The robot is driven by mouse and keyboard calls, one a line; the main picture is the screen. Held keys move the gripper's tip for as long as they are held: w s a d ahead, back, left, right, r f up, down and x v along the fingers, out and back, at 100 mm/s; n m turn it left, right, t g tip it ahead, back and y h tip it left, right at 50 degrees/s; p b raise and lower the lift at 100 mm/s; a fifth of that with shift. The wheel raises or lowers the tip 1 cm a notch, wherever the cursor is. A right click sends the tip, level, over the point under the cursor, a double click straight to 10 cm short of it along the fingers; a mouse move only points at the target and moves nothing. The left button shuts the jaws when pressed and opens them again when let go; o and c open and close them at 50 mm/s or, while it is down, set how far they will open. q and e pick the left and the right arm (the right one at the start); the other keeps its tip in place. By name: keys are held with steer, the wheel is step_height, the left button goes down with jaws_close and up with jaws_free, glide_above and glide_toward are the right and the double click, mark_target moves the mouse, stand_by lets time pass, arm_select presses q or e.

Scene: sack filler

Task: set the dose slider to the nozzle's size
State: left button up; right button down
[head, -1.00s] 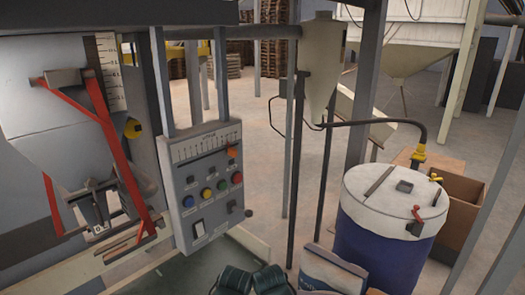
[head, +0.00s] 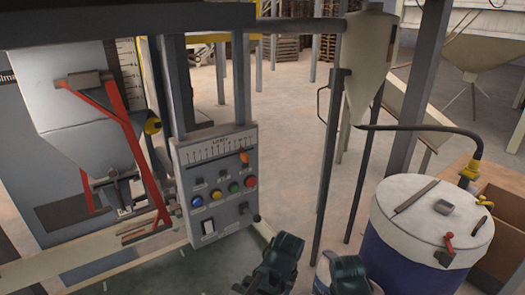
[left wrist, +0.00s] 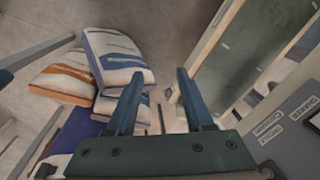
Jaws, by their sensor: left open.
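The grey control panel (head: 218,220) stands left of centre in the head view. A tick scale runs along its top, with an orange knob (head: 244,157) near the right end, apparently the dose slider. The printed marks are too small to read. A nozzle-like spout (head: 122,192) sits under the pale hopper (head: 85,115); I cannot read its size. My left gripper (left wrist: 158,88) is open and empty in the left wrist view, its two fingers spread above the floor and sacks. Dark green parts of my arms show at the bottom of the head view, without visible fingertips.
Red bars (head: 135,150) frame the spout. A blue drum with a white lid (head: 430,215) stands at right. Sacks (left wrist: 120,58) lie left in the left wrist view. Open floor (head: 280,130) lies behind the panel.

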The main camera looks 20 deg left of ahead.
arm_select(q)
steer(key=w+a+r+n+t+y+p, duration=0.3)
steer(key=w+a+r+n+y+p, duration=0.25)
steer(key=w+a+r, duration=0.4)
steer(key=w+d+r+n+t+y, duration=0.1)
steer(key=w+r+n+t+y, duration=0.2)
steer(key=r, duration=0.6)
steer(key=w+d+r+n+t+y, duration=0.2)
steer(key=w+r+n+t+y, duration=0.1)
steer(key=r, duration=0.6)
steer(key=shift+w+r+t+y, duration=0.15)
steer(key=shift+w+t+y, duration=0.3)
steer(key=shift+t+y, duration=0.3)
